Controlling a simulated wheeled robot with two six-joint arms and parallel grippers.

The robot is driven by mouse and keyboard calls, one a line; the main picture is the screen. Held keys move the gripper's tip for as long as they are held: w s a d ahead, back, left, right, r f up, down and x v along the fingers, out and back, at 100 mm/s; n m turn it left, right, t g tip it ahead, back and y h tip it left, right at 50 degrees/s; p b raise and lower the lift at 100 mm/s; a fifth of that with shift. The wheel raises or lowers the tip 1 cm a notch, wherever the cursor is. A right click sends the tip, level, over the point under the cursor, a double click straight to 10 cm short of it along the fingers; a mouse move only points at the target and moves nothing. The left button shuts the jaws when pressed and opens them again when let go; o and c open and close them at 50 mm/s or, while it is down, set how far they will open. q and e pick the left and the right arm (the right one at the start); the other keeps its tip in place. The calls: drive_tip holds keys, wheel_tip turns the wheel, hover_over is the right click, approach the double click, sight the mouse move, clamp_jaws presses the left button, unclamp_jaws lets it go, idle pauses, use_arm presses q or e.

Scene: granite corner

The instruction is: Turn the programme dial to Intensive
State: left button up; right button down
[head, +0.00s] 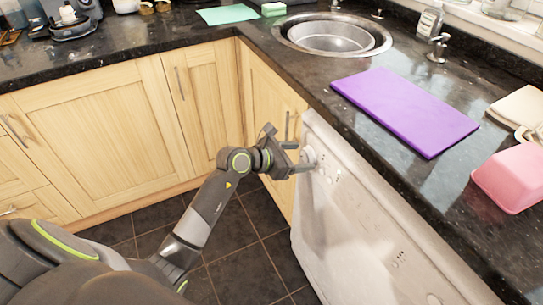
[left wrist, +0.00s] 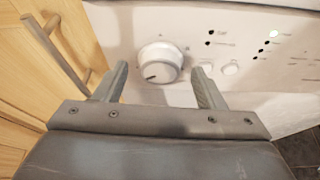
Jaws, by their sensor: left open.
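The programme dial (head: 309,156) is a round white knob at the upper left of the white dishwasher front (head: 345,215). In the left wrist view the dial (left wrist: 160,62) shows a dark mark at its lower left. The printing around it is too small to read. My left gripper (head: 297,158) is open in front of the dial. In the left wrist view the fingers of my left gripper (left wrist: 160,68) lie on either side of the dial, with gaps on both sides. How close the fingertips are to the panel is hard to tell. My right gripper is not in view.
A wooden cabinet door (head: 265,105) with a bar handle (left wrist: 50,45) adjoins on the left. The granite worktop above holds a purple board (head: 405,110) and a pink tub (head: 510,178).

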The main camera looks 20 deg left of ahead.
use_arm(q)
drive_tip(key=v, duration=1.6)
drive_tip(key=shift+s+p, duration=0.15)
drive_tip(key=shift+p, duration=0.3)
drive_tip(key=shift+a+r, duration=0.1)
